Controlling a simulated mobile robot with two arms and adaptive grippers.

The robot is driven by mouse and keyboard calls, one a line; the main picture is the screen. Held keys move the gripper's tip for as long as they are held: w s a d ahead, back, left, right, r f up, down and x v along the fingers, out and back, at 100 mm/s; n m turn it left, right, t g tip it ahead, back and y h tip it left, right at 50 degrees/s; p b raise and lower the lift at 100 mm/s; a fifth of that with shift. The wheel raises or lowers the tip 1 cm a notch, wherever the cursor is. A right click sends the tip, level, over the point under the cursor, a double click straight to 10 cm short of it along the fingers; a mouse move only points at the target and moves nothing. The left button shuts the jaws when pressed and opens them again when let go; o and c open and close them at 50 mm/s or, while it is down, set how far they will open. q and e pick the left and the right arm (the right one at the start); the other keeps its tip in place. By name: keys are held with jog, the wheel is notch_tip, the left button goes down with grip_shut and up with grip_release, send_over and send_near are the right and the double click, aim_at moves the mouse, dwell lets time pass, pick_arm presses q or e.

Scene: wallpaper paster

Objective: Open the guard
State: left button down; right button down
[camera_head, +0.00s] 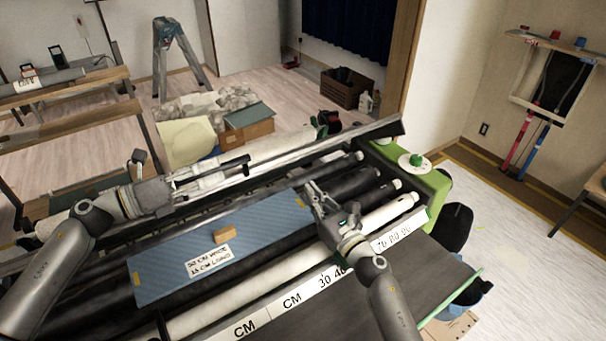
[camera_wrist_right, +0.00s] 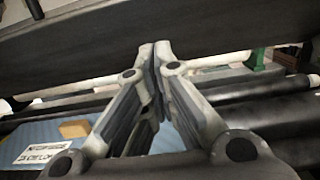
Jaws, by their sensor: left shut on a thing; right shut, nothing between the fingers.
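The guard (camera_head: 384,129) is a long dark-grey panel with a pale edge along the back of the paster. It stands raised and tilted above the rollers. In the right wrist view the guard (camera_wrist_right: 90,45) is the broad dark panel across the top. My left gripper (camera_head: 172,186) is at the guard's left part and is shut on it; the exact contact is hard to see. My right gripper (camera_head: 311,187) is shut and empty over the rollers, in front of the guard; its closed fingers (camera_wrist_right: 157,50) show in the wrist view, overlapping the guard's lower edge.
A blue board (camera_head: 180,262) with a small wooden block (camera_head: 225,234) and a size label lies over the rollers. A white ruler strip (camera_head: 290,300) runs in front. The green end housing (camera_head: 432,185) is at the right. A stepladder (camera_head: 178,55) and boxes stand behind.

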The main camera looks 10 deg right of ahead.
pick_arm(q)
jog(key=shift+w+r, duration=0.1)
pick_arm(e)
jog(key=shift+w+a+r, duration=0.3)
jog(key=shift+w+r, duration=0.3)
jog(key=shift+w, duration=0.1)
jog(key=shift+w+a+r, duration=0.25)
jog(key=shift+w+r, duration=0.3)
jog(key=shift+w, duration=0.1)
jog(key=shift+w+a+r, duration=0.3)
jog(key=shift+w+r, duration=0.3)
jog(key=shift+w, duration=0.1)
